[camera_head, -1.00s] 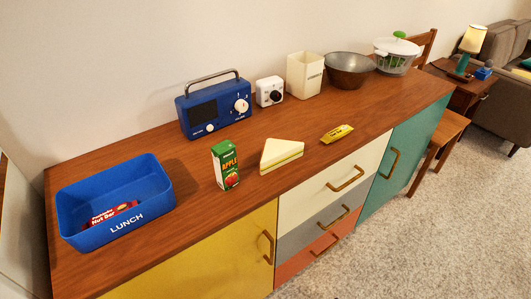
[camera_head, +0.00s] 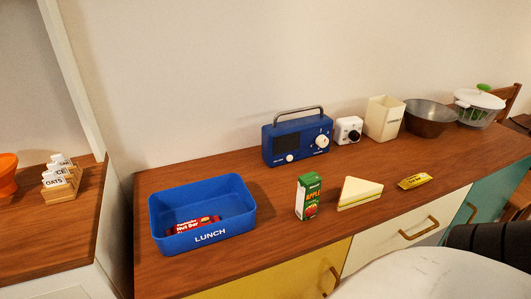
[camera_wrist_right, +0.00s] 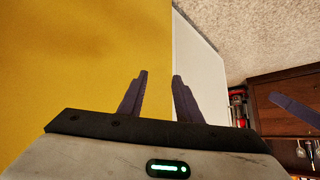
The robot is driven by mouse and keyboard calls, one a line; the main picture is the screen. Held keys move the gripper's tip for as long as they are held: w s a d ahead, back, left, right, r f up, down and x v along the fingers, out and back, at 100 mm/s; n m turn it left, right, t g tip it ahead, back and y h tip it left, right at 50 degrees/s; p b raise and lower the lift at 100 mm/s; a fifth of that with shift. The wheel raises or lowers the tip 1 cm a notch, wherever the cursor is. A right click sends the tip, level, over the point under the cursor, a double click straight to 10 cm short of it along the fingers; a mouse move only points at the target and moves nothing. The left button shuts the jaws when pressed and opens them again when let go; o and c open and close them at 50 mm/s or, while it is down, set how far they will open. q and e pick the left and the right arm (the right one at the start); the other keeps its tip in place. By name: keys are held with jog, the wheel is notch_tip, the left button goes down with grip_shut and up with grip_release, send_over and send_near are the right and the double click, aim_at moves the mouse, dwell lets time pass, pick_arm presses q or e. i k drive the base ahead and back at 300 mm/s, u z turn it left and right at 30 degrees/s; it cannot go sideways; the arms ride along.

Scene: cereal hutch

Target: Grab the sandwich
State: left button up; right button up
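The sandwich (camera_head: 359,193), a white triangular wedge with a green and yellow filling edge, lies on the wooden hutch top between the juice box and a yellow bar. My right gripper (camera_wrist_right: 158,82) is open and empty in the right wrist view, facing the yellow cabinet door. The sandwich is not in that view. A white part of my own arm shows at the bottom right of the head view, in front of the drawers. My left gripper is not in view.
A green apple juice box (camera_head: 309,197) stands just left of the sandwich, and a yellow bar (camera_head: 414,181) lies to its right. A blue lunch box (camera_head: 240,215) holds a red nut bar (camera_head: 195,225). A blue radio (camera_head: 297,140) and a white timer (camera_head: 348,130) stand behind.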

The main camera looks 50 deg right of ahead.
aim_at(355, 191)
jog(key=u, duration=1.75)
jog(key=k, duration=2.35)
jog(key=z, duration=0.9)
